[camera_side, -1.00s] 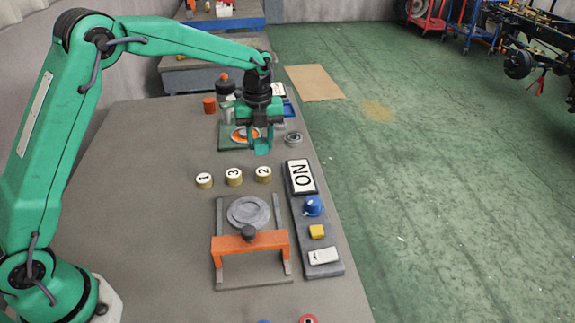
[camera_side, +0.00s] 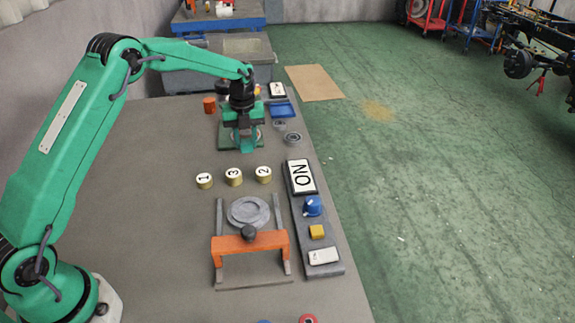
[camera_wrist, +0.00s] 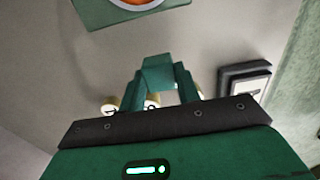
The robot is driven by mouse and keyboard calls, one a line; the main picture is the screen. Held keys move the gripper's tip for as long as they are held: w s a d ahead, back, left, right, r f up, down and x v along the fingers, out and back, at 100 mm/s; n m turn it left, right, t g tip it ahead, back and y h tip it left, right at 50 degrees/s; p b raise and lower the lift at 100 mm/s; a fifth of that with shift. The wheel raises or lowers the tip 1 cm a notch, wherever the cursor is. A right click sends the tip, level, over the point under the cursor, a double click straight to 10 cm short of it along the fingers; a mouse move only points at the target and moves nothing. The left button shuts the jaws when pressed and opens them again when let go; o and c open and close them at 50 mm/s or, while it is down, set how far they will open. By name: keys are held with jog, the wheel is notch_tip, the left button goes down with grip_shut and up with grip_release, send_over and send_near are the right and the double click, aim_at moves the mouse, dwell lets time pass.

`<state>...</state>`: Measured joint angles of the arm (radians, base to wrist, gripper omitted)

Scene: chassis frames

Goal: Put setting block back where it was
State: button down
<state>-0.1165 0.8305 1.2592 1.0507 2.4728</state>
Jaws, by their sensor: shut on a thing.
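My gripper (camera_side: 245,143) is over the far part of the bench, at the green plate (camera_side: 228,141), and hides much of it in the side view. It is shut on a teal block (camera_wrist: 158,72), which shows between the fingertips in the wrist view and matches the fingers in colour. I take this to be the setting block. Whether it touches anything below is unclear. The green plate, with an orange-ringed disc, also shows at the top of the wrist view (camera_wrist: 95,14).
Gold cylinders marked 1 (camera_side: 204,181), 3 (camera_side: 233,177) and 2 (camera_side: 263,175) stand nearer. An orange-barred fixture (camera_side: 250,243) is in front of them. The bench's left is clear.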

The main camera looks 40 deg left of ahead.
aim_at(247, 150)
jog(key=shift+f, duration=1.95)
jog(key=shift+f, duration=0.1)
jog(key=c, duration=1)
grip_release()
notch_tip(247, 150, up, 12)
jog(key=shift+r, duration=0.1)
